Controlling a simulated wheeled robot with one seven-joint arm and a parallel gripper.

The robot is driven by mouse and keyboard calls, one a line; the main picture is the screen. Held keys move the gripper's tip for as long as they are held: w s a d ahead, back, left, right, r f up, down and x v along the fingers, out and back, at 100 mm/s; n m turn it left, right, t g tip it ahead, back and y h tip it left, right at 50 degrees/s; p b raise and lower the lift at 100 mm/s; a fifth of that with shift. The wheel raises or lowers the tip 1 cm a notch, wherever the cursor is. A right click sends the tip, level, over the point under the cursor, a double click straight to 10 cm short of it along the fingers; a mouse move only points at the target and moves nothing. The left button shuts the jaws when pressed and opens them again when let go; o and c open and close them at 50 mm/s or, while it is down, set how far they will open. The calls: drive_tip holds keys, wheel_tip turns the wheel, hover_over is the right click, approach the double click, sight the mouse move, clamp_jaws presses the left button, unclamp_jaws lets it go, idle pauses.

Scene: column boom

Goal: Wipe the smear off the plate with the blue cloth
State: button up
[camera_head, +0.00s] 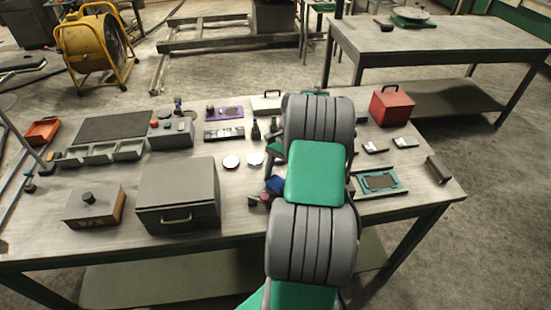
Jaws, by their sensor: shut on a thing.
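My arm (316,175) rises through the middle of the head view and hides part of the table behind it. I cannot make out my gripper's jaws; they are hidden behind the arm. A small blue thing (275,184), perhaps the blue cloth, shows at the arm's left edge, partly covered by it. What holds or supports it is hidden.
On the table (236,233) stand a large grey box (178,195), a smaller box (93,205), grey bins (102,153) and a red box (392,106). A teal-framed tray (379,181) lies right of my arm. Bare tabletop shows at the front right.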

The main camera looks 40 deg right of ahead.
drive_tip(key=shift+w+a+r+p, duration=0.25)
drive_tip(key=shift+a+r+p, duration=0.15)
drive_tip(key=shift+r+p, duration=0.15)
drive_tip(key=shift+w+a+r+p, duration=0.2)
drive_tip(key=shift+a+r+p, duration=0.25)
drive_tip(key=shift+r, duration=0.2)
drive_tip(key=shift+s+d+r+p, duration=0.25)
drive_tip(key=shift+r+p, duration=0.4)
drive_tip(key=shift+p, duration=0.1)
drive_tip(key=shift+r+p, duration=0.35)
drive_tip(key=shift+p, duration=0.05)
drive_tip(key=shift+r+p, duration=0.7)
drive_tip(key=shift+r, duration=1.15)
drive_tip(key=shift+w, duration=0.1)
